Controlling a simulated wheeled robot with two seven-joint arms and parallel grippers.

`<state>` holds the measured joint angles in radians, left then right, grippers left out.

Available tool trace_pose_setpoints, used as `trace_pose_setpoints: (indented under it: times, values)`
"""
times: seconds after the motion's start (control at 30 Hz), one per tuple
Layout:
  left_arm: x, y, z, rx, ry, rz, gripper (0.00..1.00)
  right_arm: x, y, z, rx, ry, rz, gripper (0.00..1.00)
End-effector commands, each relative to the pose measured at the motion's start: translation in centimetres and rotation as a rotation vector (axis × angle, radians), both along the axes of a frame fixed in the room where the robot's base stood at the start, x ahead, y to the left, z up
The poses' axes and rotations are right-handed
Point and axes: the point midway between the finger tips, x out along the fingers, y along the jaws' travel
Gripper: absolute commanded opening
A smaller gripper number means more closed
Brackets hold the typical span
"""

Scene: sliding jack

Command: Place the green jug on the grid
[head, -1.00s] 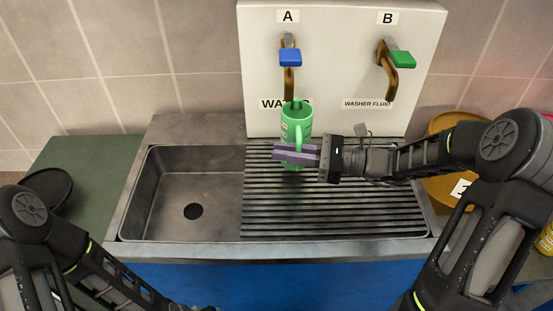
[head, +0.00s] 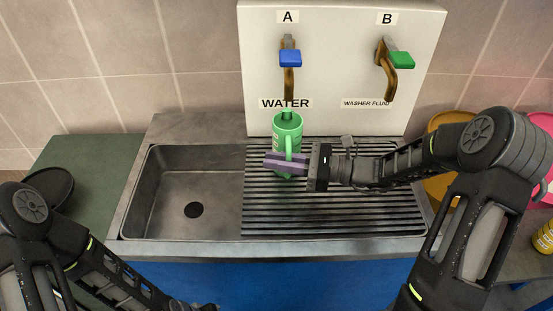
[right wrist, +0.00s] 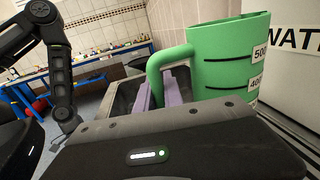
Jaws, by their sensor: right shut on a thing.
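The green jug (head: 287,128) is upright under tap A, over the back left part of the grid (head: 350,215), the slatted drainboard right of the basin. Whether its base touches the slats cannot be told. My right gripper (head: 287,162) comes from the right, with its purple fingers shut on the jug's handle. In the right wrist view the jug (right wrist: 228,55) shows its measuring marks, and the handle lies between the fingers (right wrist: 160,95). My left arm is at the bottom left of the head view; its fingers do not show.
The sink basin (head: 170,190) with a drain hole lies left of the grid. Tap A (head: 289,60) with a blue lever hangs above the jug, and tap B (head: 395,65) with a green lever is to the right. Most of the grid is clear.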

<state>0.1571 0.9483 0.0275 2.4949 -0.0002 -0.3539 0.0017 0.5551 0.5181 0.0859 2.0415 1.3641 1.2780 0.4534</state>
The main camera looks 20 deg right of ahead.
Motion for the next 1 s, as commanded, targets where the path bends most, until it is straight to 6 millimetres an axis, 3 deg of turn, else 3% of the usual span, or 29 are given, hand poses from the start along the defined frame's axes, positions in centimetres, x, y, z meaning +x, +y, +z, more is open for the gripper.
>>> trace_pose_setpoints:
  times: [0.17,0.2,0.43,0.8,1.0]
  values:
    - [0.0,0.0,-0.3,0.000,0.000,0.000,0.36,0.0,0.0,-0.4,0.001,0.000,0.000,0.00]
    - [0.0,0.0,-0.2,0.000,0.000,0.000,0.36,0.0,0.0,-0.3,0.000,0.001,0.000,0.14]
    - [0.0,0.0,-0.2,-0.001,0.000,0.000,0.36,0.0,0.0,-0.3,0.000,0.001,0.000,0.33]
    - [0.0,0.0,0.1,0.000,0.000,0.000,0.36,0.0,-0.1,0.1,0.000,0.000,0.000,0.34]
    - [0.1,0.0,-0.7,-0.001,-0.001,-0.001,0.36,-1.0,-2.2,-0.2,-0.002,0.001,-0.004,0.34]
